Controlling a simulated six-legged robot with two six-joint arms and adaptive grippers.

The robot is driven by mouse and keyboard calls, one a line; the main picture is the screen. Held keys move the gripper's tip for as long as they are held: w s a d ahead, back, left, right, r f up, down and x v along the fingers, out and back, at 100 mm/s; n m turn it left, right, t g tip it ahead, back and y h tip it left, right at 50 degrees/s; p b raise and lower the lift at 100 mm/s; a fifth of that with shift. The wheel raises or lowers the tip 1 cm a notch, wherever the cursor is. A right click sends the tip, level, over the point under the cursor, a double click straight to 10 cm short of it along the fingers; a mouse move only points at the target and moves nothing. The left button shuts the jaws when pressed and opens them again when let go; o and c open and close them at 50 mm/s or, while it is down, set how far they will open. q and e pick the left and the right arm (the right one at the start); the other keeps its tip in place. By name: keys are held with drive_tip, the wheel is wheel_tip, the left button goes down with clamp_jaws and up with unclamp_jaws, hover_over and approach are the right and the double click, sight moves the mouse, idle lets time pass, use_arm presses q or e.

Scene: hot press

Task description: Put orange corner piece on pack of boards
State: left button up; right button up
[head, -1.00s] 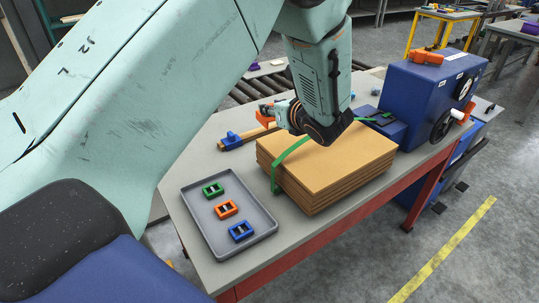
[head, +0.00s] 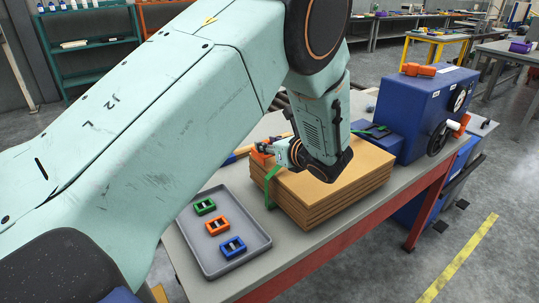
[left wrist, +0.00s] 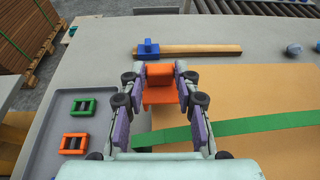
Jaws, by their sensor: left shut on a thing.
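My left gripper (head: 272,150) is shut on the orange corner piece (left wrist: 160,86), whose sides its fingers pinch in the left wrist view. The pack of boards (head: 335,178) is a flat brown stack on the table, with a green strap (left wrist: 240,127) across its top and down its left side. The piece also shows in the head view (head: 259,157), at the stack's far left corner beside the strap. It overlaps the stack's left edge in the left wrist view; I cannot tell whether it touches the boards. My right gripper is in neither view.
A grey tray (head: 262,240) with green, orange and blue buckles lies left of the stack. Behind the stack lies a wooden bar with a blue clamp (left wrist: 148,48). A blue machine (head: 432,100) stands at the table's right end. Bare table surrounds the bar.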

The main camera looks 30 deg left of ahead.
sight(268, 154)
use_arm(q)
drive_tip(key=f, duration=0.3)
drive_tip(key=shift+a, duration=0.2)
drive_tip(key=shift+d, duration=0.1)
drive_tip(key=shift+f+b, duration=0.1)
drive_tip(key=shift+b, duration=0.25)
drive_tip(key=o, duration=0.6)
drive_tip(key=shift+s, duration=0.1)
drive_tip(key=o, duration=0.4)
